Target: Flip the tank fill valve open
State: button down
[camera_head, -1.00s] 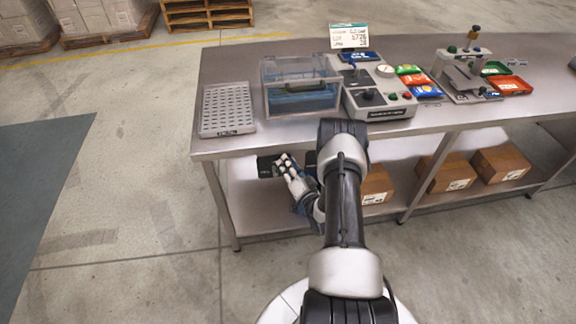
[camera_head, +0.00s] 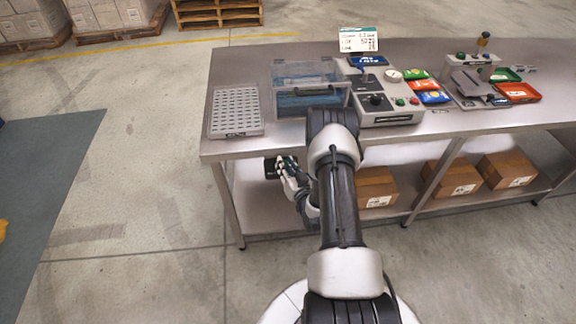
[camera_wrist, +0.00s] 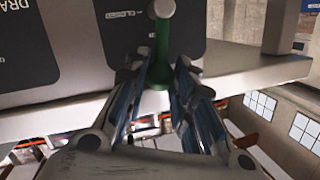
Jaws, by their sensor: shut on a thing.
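A green valve lever (camera_wrist: 162,42) hangs from a pale round pivot (camera_wrist: 163,9) in the wrist view. My gripper (camera_wrist: 157,75) is shut on it, with its blue-lined fingers on both sides of the green shaft. The dark plate (camera_wrist: 185,24) behind the lever has lettering too blurred to read. Another dark plate (camera_wrist: 25,45) to the left begins with "DRA". In the head view my gripper (camera_head: 284,166) is below the table's front edge, near a dark plate (camera_head: 271,168); the lever is hidden there. A clear tank (camera_head: 312,72) with blue contents stands above on the table.
The steel table (camera_head: 400,132) holds a perforated tray (camera_head: 236,110), a grey control box (camera_head: 390,117) and small coloured packets (camera_head: 432,97). Cardboard boxes (camera_head: 450,177) stand on the lower shelf to the right. The floor on the left is open.

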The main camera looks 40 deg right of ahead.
jog(key=shift+a, duration=0.1)
dwell(0.3)
jog(key=c, duration=1.3)
grip_release()
jog(key=v, duration=1.2)
